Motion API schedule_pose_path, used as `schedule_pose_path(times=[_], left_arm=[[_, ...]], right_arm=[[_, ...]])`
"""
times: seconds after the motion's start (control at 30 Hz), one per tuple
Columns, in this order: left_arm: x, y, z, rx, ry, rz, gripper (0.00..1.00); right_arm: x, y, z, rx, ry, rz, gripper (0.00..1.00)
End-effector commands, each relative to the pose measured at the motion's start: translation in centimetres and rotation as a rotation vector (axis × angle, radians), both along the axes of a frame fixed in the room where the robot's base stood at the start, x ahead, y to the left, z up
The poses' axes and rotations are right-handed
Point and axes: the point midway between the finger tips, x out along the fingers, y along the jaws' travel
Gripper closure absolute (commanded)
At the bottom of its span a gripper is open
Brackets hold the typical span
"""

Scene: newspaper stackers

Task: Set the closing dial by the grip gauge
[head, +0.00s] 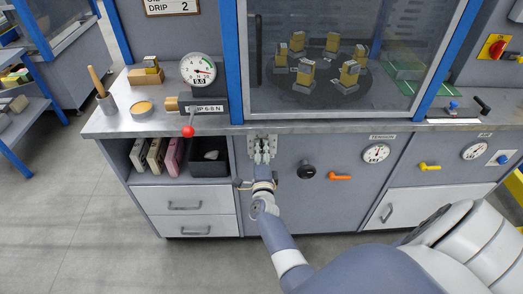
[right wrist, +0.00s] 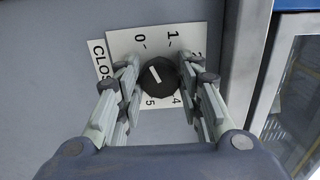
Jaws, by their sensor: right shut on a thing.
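The closing dial is a round black knob (right wrist: 160,76) with a white line, on a white plate marked with numbers. In the right wrist view the line slants from upper left to lower right, its upper end towards the 0 side. My right gripper (right wrist: 157,77) has its fingers on both sides of the knob and is shut on it. In the head view my right gripper (head: 263,150) hides the knob against the cabinet front. The grip gauge (head: 198,70) is a round white dial above a block labelled GRIP; its display seems to read 0.0. My left gripper is out of view.
A red ball handle (head: 188,131) hangs below the gauge block. A black knob (head: 306,172) and an orange handle (head: 340,177) sit right of my gripper. A glass cabinet (head: 345,60) holds several yellow-topped blocks. A black bin (head: 209,158) stands on the shelf at left.

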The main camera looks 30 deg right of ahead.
Motion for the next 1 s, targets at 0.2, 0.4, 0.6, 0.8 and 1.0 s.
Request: schedule_pose_path(times=[0.2,0.4,0.6,0.8,1.0], left_arm=[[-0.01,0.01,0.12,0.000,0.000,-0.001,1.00],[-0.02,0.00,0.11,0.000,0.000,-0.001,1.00],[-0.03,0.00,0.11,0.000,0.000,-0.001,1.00],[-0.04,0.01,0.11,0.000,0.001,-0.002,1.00],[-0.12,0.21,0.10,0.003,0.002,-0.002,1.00]], right_arm=[[0.05,0.09,-0.01,-0.031,0.019,0.002,0.90],[0.05,0.10,-0.03,-0.034,0.022,0.002,0.90],[0.05,0.11,-0.04,-0.034,0.022,0.002,0.90],[0.04,0.08,-0.04,-0.034,0.022,0.002,0.46],[0.01,0.04,-0.04,-0.033,0.020,0.001,0.46]])
